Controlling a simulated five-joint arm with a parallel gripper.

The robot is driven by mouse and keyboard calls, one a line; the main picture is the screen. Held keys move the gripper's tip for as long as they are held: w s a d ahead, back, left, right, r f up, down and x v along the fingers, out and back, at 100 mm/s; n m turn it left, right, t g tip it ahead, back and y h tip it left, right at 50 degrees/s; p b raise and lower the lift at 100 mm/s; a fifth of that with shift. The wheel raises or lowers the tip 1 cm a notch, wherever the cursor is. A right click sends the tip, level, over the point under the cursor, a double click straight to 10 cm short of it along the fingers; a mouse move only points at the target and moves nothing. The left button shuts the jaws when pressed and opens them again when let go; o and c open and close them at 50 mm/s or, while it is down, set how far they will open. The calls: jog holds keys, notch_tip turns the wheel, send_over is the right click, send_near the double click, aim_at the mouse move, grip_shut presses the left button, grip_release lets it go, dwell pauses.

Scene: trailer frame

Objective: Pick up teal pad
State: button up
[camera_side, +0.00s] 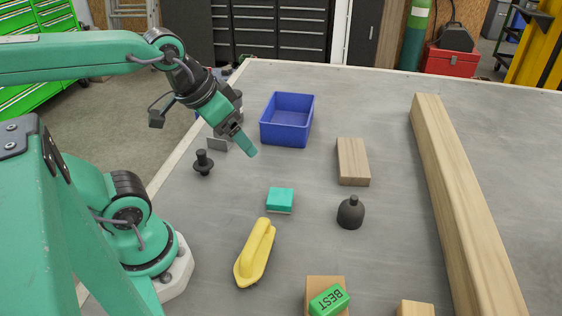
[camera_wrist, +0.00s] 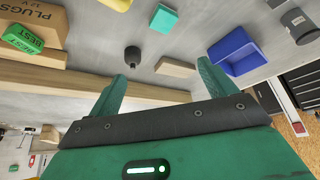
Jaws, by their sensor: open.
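The teal pad (camera_side: 281,200) is a small block with a pale underside, lying flat on the grey table near the middle in the side view. It also shows near the top centre of the wrist view (camera_wrist: 163,19). My gripper (camera_side: 247,146) is in the air above the table, up and left of the pad in the side view, and apart from it. In the wrist view its two teal fingers (camera_wrist: 160,82) are spread wide with nothing between them. One finger hides most of the other in the side view.
A blue bin (camera_side: 287,143) stands behind the pad. A wood block (camera_side: 352,162), a black bottle (camera_side: 350,213), a yellow handled tool (camera_side: 256,252) and a black knob (camera_side: 203,163) surround it. A green BEST block (camera_side: 328,300) sits on a box in front. A long beam (camera_side: 460,190) runs along the right.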

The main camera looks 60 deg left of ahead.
jog(key=shift+w, duration=0.1)
jog(key=n+g, duration=0.5)
jog(key=n, duration=0.4)
send_over(280, 196)
notch_tip(280, 196, down, 14)
jog(key=shift+w+f+n+g, duration=0.15)
jog(key=shift+f+n+g, duration=0.15)
jog(key=shift+f, duration=0.4)
jog(key=shift+f, duration=0.1)
jog(key=shift+f, duration=1.2)
jog(key=shift+f, duration=0.1)
jog(key=shift+f, duration=2.5)
